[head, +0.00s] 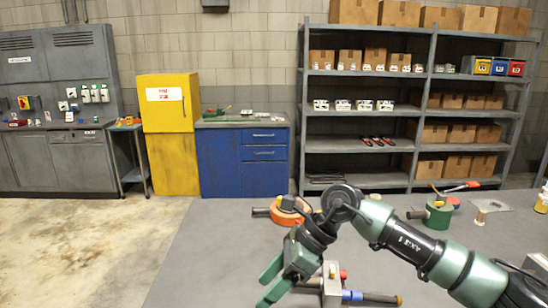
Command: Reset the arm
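My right arm (410,243), dark green and black, reaches in from the lower right and bends at a black joint. Its forearm drops down and to the left. My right gripper (263,291) has green fingers pointing to the lower left, with a gap between them. Nothing shows between the fingers. The gripper is over the front edge of the grey table (215,250). My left arm and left gripper are out of view.
On the table, an orange round part (287,212) lies behind the wrist and a green round part (438,215) behind the arm. A grey block with a blue-ended rod (352,296) lies just right of the gripper. The table's left part is clear. Shelves (307,120) stand behind.

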